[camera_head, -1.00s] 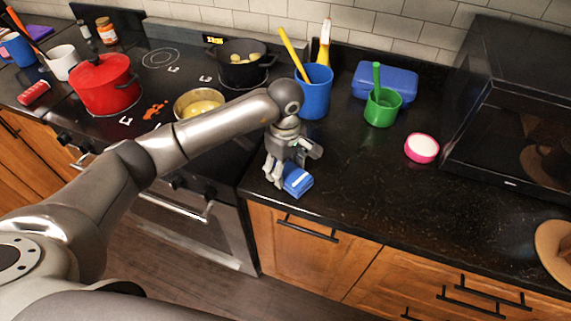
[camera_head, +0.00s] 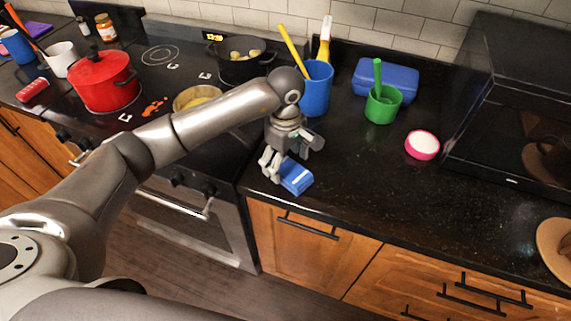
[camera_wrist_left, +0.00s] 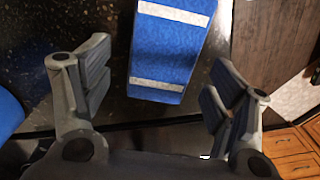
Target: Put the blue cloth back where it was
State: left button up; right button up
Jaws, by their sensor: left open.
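The blue cloth (camera_head: 297,178), with white stripes, lies on the dark countertop close to its front edge, just right of the stove. My left gripper (camera_head: 284,167) is over the cloth's left end, pointing down, with its fingers apart. In the left wrist view the cloth (camera_wrist_left: 170,50) lies between the two spread fingers of the gripper (camera_wrist_left: 158,72), with a gap on each side. The fingers do not grip it. My right gripper is not in view.
A blue cup (camera_head: 317,88) with utensils stands behind the gripper. A green cup (camera_head: 382,107), a blue box (camera_head: 386,80) and a pink-rimmed bowl (camera_head: 422,146) are to the right. A red pot (camera_head: 103,82) stands on the stove. The counter right of the cloth is clear.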

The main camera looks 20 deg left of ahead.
aim_at(285, 166)
pick_arm(q)
notch_tip(285, 166, up, 10)
jog(key=b, duration=0.2)
jog(key=shift+r+b, duration=0.2)
jog(key=shift+b, duration=0.2)
